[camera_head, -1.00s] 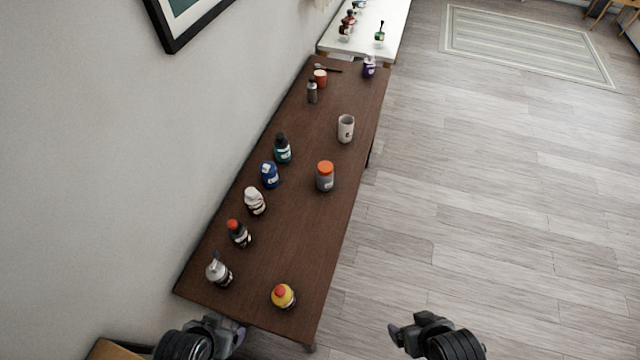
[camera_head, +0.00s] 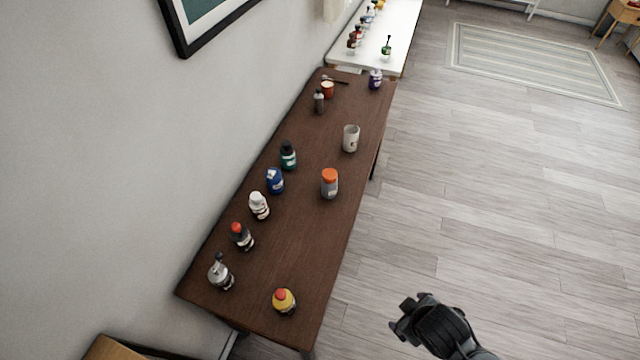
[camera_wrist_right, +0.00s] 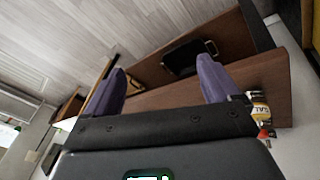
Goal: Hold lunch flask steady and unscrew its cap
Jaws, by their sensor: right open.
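The lunch flask looks to be the grey container with an orange cap (camera_head: 329,184), upright near the right edge of the brown table (camera_head: 290,240). Its cap is on. My right gripper (camera_head: 402,318) is over the floor, to the right of the table's near end and apart from the flask. In the right wrist view its two purple fingers (camera_wrist_right: 163,82) are spread with nothing between them. My left gripper is out of the head view.
Several bottles line the wall side, including a blue bottle (camera_head: 275,181) and a white bottle (camera_head: 259,206). A yellow bottle (camera_head: 284,301) stands at the near end and a pale cup (camera_head: 351,138) beyond the flask. A white table (camera_head: 400,40) stands behind. The floor at right is clear.

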